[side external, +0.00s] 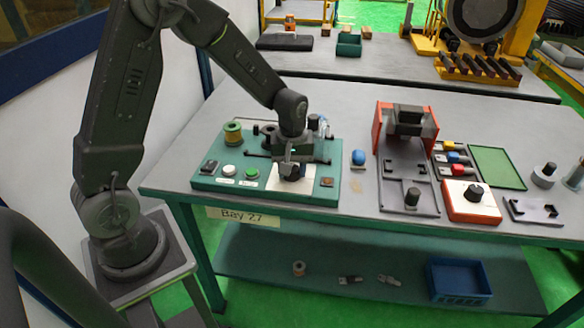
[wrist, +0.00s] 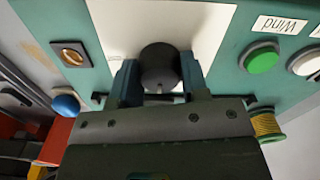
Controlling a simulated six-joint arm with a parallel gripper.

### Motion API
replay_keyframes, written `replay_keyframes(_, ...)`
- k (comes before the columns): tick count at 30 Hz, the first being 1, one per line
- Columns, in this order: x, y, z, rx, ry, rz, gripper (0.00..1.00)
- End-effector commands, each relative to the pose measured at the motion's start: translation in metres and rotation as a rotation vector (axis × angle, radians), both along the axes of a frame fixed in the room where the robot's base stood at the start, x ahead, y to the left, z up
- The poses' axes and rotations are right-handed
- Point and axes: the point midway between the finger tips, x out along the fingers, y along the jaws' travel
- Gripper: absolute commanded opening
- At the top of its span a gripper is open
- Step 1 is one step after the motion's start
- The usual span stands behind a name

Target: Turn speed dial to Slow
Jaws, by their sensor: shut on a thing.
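The speed dial is a round black knob (wrist: 160,68) on a white plate (wrist: 205,28) set in a green control panel. In the wrist view my gripper (wrist: 158,78) has one finger on each side of the knob and is shut on it. In the side view my gripper (side external: 289,165) points down over the white plate (side external: 282,184) on the panel (side external: 212,184), and the knob is mostly hidden under it. The knob's pointer and most of the dial's labels are hidden or too small to read.
A green button (wrist: 262,57) and a white button (side external: 229,170) sit left of the dial in the side view. A wire spool (side external: 233,133) stands at the panel's back left. A red-framed fixture (side external: 377,128) and an orange-based box with a black knob (side external: 472,201) stand to the right.

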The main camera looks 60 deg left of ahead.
Motion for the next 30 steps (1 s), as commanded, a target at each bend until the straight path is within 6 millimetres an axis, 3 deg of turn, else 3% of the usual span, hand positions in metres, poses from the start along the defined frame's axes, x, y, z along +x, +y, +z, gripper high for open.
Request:
replay_keyframes(16,0.0010,0.0005,0.0013,0.001,-0.004,0.027,0.18)
replay_keyframes(17,0.0010,0.0005,0.0013,0.001,-0.004,0.027,0.43)
replay_keyframes(18,0.0010,0.0005,0.0012,0.001,-0.004,0.027,0.47)
replay_keyframes(24,0.0005,0.0003,0.0006,0.000,-0.002,0.025,0.66)
replay_keyframes(30,0.0002,0.0002,0.0003,0.000,-0.001,0.023,0.67)
